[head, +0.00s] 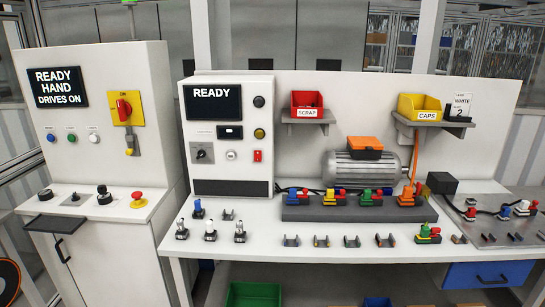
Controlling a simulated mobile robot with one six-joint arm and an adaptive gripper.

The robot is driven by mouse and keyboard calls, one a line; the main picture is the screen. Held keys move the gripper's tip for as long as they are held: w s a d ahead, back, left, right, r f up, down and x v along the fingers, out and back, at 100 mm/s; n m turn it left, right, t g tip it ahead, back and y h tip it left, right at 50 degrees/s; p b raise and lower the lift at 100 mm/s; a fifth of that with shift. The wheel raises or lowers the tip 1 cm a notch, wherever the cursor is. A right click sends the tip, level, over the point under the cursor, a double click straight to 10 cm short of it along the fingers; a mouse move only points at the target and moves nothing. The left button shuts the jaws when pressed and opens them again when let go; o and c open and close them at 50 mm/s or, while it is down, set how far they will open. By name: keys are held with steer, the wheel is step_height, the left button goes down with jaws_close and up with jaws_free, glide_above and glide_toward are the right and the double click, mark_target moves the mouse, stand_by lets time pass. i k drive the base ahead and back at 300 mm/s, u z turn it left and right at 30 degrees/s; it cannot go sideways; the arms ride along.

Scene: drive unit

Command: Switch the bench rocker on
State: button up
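A small red rocker (258,156) sits at the lower right of the white bench control box (232,170). It is too small to tell which way it is tipped. The box's display (213,103) reads READY. My gripper is not in view, so nothing of it shows near the rocker.
The box stands at the left of the white workbench (255,250). Several small connectors stand in front of it. A grey motor (362,168) is to the right. A cabinet (95,110) with a red rotary switch and a red mushroom button (138,199) stands at left.

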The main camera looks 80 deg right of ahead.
mark_target(258, 153)
steer(key=k, duration=1.85)
steer(key=z, duration=1.85)
steer(key=i, duration=0.45)
steer(key=z, duration=0.15)
